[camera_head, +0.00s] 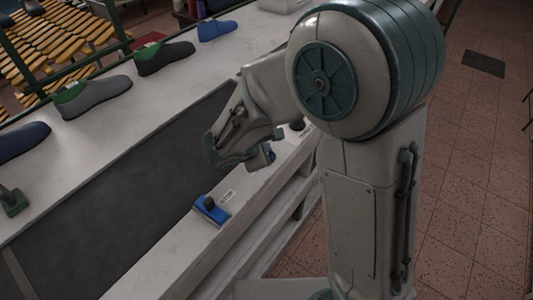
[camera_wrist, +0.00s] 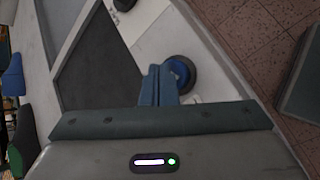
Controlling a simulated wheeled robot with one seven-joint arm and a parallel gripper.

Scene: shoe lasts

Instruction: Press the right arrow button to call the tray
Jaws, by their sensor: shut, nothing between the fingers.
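A round blue button (camera_wrist: 181,70) in a dark ring shows in the wrist view, just right of my fingertips and partly hidden by them. No arrow mark can be made out on it. My gripper (camera_wrist: 160,70) is shut and empty, its two fingers together over the counter edge beside the button. Whether the fingertips touch the button cannot be told. In the head view, my arm hides much of this area. A blue box with a dark knob (camera_head: 210,205) stands nearer on the white ledge, beside a label that seems to read STOP.
A dark conveyor belt (camera_head: 110,210) runs along the white counter. Several shoe lasts stand behind it, among them a grey-green one (camera_head: 95,97), a black one (camera_head: 165,58) and a blue one (camera_head: 217,29). A dark knob (camera_head: 297,124) sits farther along the ledge. Tiled floor lies right.

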